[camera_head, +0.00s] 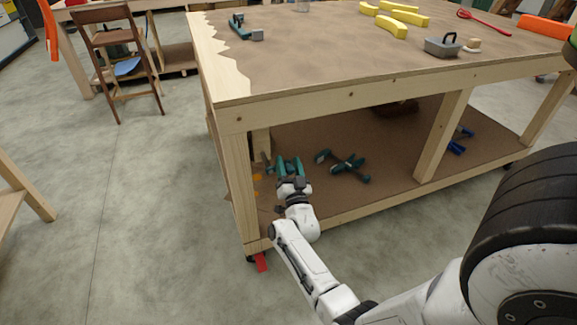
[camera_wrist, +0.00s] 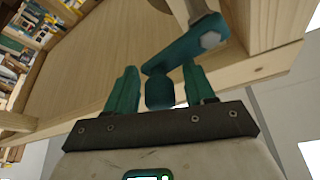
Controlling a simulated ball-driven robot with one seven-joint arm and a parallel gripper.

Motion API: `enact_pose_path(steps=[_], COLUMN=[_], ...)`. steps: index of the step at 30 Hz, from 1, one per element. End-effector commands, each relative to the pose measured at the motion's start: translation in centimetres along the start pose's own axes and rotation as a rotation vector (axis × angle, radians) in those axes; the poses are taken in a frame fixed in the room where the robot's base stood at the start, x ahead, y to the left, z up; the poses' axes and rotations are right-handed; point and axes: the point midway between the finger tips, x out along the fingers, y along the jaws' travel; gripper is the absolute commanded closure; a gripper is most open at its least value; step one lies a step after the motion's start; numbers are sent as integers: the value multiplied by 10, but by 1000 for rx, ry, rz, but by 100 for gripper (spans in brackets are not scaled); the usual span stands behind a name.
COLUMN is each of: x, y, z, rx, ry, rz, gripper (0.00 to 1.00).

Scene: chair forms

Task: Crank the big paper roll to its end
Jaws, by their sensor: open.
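My gripper (camera_head: 289,166) reaches in under the workbench's near left corner, its teal fingers upward. In the wrist view, my gripper's fingers (camera_wrist: 160,86) are apart. A teal crank (camera_wrist: 178,56) with a hex bolt shows just beyond them, and its knob-like handle (camera_wrist: 160,93) appears between the two fingers. I see a gap on each side of the knob; contact cannot be told. A brown, rounded piece and a grey bar are cut off at the top of the wrist view; whether they belong to the paper roll is unclear.
The wooden workbench (camera_head: 300,84) has a post close beside my gripper and a lower shelf (camera_head: 385,178). Teal clamps (camera_head: 344,164) lie on that shelf to the right. Yellow pieces (camera_head: 397,17) and a grey block (camera_head: 443,46) are on top.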

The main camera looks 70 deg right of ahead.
Motion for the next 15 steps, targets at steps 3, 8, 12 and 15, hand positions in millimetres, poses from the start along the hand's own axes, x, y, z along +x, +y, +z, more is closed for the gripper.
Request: enact_pose_path(steps=[3, 8, 12, 15], x=[3, 4, 4, 3], y=[0, 0, 0, 0], z=[0, 0, 0, 0], rx=[-1, -1, -1, -1], ry=[-1, -1, -1, -1], rz=[0, -1, 0, 0], gripper=[46, 46, 53, 63])
